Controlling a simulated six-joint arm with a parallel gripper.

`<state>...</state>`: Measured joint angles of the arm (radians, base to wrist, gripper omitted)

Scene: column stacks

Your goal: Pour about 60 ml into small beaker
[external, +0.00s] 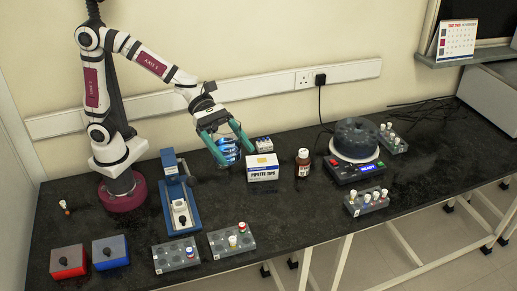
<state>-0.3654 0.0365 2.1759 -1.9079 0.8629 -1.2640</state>
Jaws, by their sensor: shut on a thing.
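My gripper (236,156) has teal fingers and is left of the middle of the bench in the external view, pointing down. It is shut on a clear, blue-looking vessel (228,150), which sits between the fingers and is partly hidden by them. Whether the blue is liquid or markings is too small to tell. I cannot tell whether the vessel touches the bench. I cannot make out a separate small beaker.
A pipette tips box (262,172) stands close right of the gripper, with a smaller box (264,145) behind it. A brown bottle (303,163) and a round dark-topped device (355,148) stand further right. A blue device (178,200) is at left. Tube racks (232,241) are in front.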

